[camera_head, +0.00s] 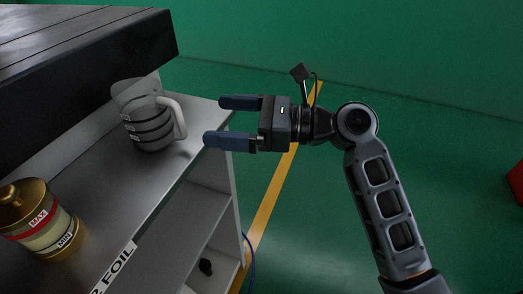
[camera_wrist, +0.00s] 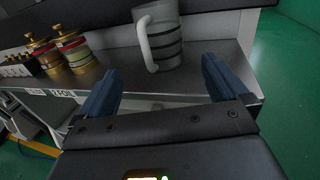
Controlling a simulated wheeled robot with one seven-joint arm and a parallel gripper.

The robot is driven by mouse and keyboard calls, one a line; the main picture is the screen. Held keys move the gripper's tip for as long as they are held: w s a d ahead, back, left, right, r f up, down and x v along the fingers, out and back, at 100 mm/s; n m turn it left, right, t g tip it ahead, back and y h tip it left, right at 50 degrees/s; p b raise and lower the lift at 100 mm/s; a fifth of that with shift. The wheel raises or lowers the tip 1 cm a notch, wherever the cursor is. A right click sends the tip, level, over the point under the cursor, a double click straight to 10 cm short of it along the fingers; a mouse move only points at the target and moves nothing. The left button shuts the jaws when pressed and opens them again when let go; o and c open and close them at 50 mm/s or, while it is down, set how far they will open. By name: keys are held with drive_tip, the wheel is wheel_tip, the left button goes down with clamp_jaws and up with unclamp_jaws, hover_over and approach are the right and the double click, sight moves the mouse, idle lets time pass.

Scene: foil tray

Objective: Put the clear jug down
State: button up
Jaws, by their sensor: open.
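The clear jug (camera_head: 147,118), with dark bands and a pale handle, stands upright on the grey metal shelf near its right end. In the wrist view the jug (camera_wrist: 164,38) stands beyond my fingers, its handle on the left side. My gripper (camera_head: 225,121) is open and empty. It is to the right of the jug, by the shelf's end, with its blue fingers pointing towards the jug. A gap shows between the fingertips and the handle. In the wrist view my gripper (camera_wrist: 160,75) has its fingers spread wide.
A gold canister (camera_head: 40,222) with MAX and MIN labels stands on the shelf (camera_head: 122,205) at lower left. A dark-edged upper ledge (camera_head: 110,60) overhangs behind the jug. A label reading FOIL (camera_head: 112,268) is on the shelf's front edge.

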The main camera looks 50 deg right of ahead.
drive_tip(key=s+f+n+g+h, duration=0.1)
drive_tip(key=s+f+n+h, duration=0.9)
drive_tip(key=s+f, duration=0.5)
drive_tip(key=s+a+r+n, duration=0.2)
drive_tip(key=s+a+n, duration=0.1)
drive_tip(key=s+n, duration=0.4)
drive_tip(key=s+a+r+n, duration=0.2)
drive_tip(key=s+a+n, duration=0.2)
drive_tip(key=s+n, duration=0.4)
drive_tip(key=n, duration=0.4)
drive_tip(key=shift+r+t, duration=0.35)
drive_tip(key=shift+t, duration=0.05)
